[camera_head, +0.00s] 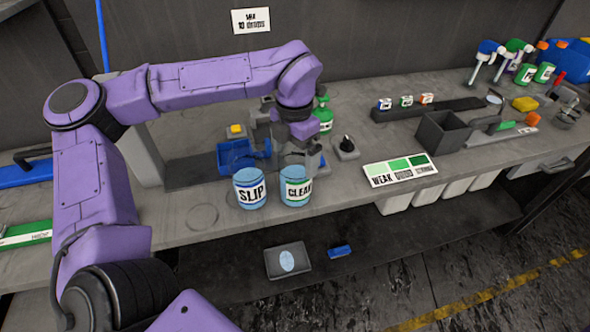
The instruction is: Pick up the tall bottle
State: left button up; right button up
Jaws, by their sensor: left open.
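My left gripper (283,156) hangs from the purple arm over the bench, with its jaws open. Behind it and to its right, a green bottle (325,117) with a pale label stands partly hidden by my wrist. Two spray bottles stand farther off at the back right, one with a blue head (487,48) and one with a green head (513,46). I cannot tell from this view which bottle is the tall one. My right gripper is not in view.
Two light blue jars, SLIP (250,190) and CLEAN (295,188), stand just in front of my left gripper. A blue bin (231,160) is to its left. A dark knob block (346,149) and a green-shaded card (400,170) lie to the right. A grey box (443,132) stands beyond.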

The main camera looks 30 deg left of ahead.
pick_arm(q)
jog(key=c, duration=1.3)
